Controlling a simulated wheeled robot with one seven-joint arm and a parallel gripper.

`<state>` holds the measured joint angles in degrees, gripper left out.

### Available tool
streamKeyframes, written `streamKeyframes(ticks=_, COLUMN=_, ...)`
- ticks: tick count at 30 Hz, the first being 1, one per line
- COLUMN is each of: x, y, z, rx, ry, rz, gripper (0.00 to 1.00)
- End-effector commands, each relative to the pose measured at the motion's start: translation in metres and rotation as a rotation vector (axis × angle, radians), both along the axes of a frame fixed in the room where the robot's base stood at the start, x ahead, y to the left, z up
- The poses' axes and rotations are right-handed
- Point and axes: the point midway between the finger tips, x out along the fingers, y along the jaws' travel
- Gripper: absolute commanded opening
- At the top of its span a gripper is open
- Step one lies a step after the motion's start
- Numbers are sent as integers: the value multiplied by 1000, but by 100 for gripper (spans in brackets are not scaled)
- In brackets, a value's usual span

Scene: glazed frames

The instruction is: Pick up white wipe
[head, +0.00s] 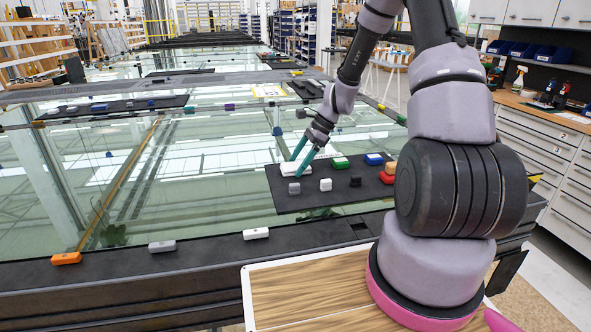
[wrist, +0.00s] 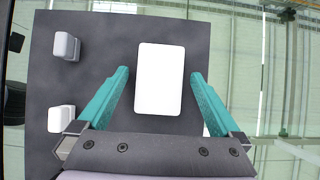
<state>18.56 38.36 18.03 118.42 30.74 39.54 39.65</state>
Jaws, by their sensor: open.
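The white wipe (wrist: 160,80) is a white rounded rectangular block lying flat on a dark mat (wrist: 105,40). In the head view the white wipe (head: 289,170) lies near the left edge of the dark mat (head: 305,203). My gripper (wrist: 159,75) is open, with one teal finger on each side of the wipe and a gap to each in the picture. The head view shows my gripper (head: 299,157) over the wipe. Whether the fingertips touch the mat I cannot tell.
Beside the wipe are a grey block (head: 294,188) and a white block (head: 325,184). Green (head: 340,162), blue (head: 374,159), black (head: 355,181) and red (head: 387,178) pieces share the mat. Orange (head: 66,258), grey (head: 162,246) and white (head: 256,233) pieces line the glass table's front edge.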

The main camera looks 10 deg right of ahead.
Motion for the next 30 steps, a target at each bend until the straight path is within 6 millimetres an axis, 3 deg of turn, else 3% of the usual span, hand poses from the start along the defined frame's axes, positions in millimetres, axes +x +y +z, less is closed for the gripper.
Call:
streamKeyframes(ticks=2, x=0, y=0, z=0, rx=0, ry=0, rz=0, gripper=100)
streamKeyframes(ticks=6, x=0, y=0, z=0, rx=0, ry=0, rz=0, gripper=46)
streamKeyframes(ticks=9, x=0, y=0, z=0, rx=0, ry=0, rz=0, gripper=13)
streamKeyframes(ticks=18, x=0, y=0, z=8, rx=0, ry=-1, rz=0, gripper=12)
streamKeyframes(ticks=30, x=1, y=0, z=82, rx=-1, ry=-5, rz=2, gripper=12)
